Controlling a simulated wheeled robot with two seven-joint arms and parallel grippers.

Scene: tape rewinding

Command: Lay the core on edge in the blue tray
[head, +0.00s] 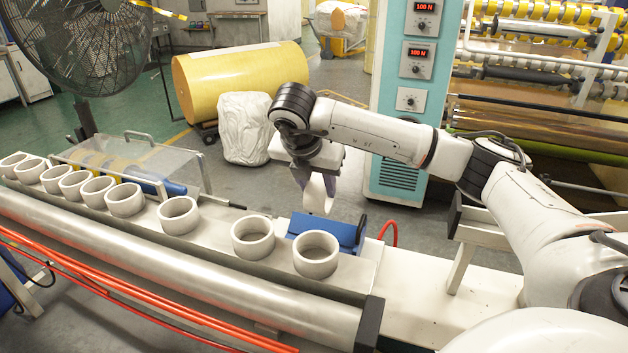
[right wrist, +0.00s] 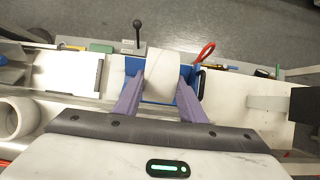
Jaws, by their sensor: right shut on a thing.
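A white core (head: 316,197) hangs on edge, its ring tall and narrow in the head view. My right gripper (head: 321,184) is shut on it, and the right wrist view shows the core (right wrist: 162,68) between the two purple fingers. The blue tray (head: 341,232) sits on the pale bench just below and in front of the held core. In the right wrist view the tray (right wrist: 134,66) shows around the core, partly hidden by it. The core appears above the tray in the head view; I cannot tell the exact gap. My left gripper is not in view.
Several white cores stand in a row along the bench, the nearest one (head: 316,254) close to the tray's front. A steel roller (head: 180,265) runs along the front. A clear guard (head: 135,155) stands at the left.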

